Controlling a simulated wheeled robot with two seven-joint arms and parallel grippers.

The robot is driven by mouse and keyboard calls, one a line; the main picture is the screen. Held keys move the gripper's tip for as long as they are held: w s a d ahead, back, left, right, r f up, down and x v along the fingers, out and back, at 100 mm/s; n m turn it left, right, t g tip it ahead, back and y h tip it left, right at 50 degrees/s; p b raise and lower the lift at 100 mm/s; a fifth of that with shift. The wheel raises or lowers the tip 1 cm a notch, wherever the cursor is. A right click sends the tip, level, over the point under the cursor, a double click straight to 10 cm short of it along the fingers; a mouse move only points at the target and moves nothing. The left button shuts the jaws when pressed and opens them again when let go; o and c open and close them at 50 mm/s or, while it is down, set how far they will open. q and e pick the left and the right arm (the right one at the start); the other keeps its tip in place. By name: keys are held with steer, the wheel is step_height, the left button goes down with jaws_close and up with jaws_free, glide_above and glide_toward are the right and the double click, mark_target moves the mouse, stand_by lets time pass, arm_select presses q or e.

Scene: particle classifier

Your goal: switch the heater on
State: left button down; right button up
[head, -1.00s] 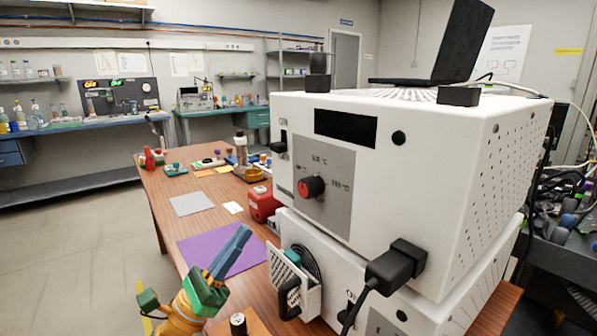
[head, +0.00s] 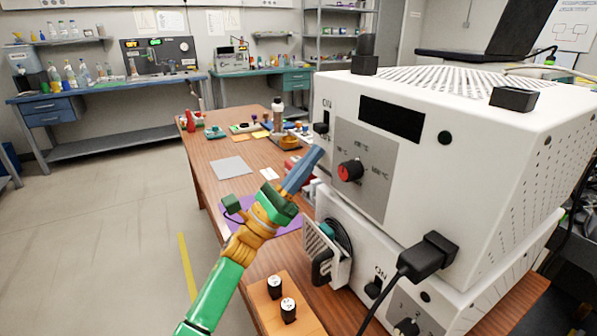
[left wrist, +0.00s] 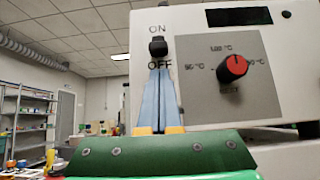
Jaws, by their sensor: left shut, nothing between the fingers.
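The heater (head: 470,120) is the upper white box, with a dark display (head: 390,119) and a red-and-black temperature knob (head: 350,170). Its black switch (head: 321,128) is at the front panel's left edge; in the left wrist view the switch (left wrist: 158,47) sits between the words ON and OFF. I cannot tell which way it is set. My left gripper (head: 317,153) is shut and empty, its blue fingers pointing up at the panel. In the left wrist view the fingertips (left wrist: 160,73) are just below the switch, over the OFF label; contact is unclear. My right gripper is not in view.
A second white box (head: 440,290) under the heater has its own ON switch (head: 374,288) and a fan on its side. A black plug (head: 428,257) with a cable sticks out in front. An orange block with black-and-white vials (head: 288,308) is on the wooden table (head: 205,165).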

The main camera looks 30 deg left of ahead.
mark_target(315, 127)
arm_select(q)
steer(key=shift+s+r, duration=0.1)
steer(key=shift+r, duration=0.85)
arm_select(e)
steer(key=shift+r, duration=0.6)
arm_select(q)
steer(key=shift+y, duration=0.3)
steer(key=shift+r+p, duration=0.7)
steer(key=shift+r, duration=0.75)
steer(key=shift+a, duration=0.1)
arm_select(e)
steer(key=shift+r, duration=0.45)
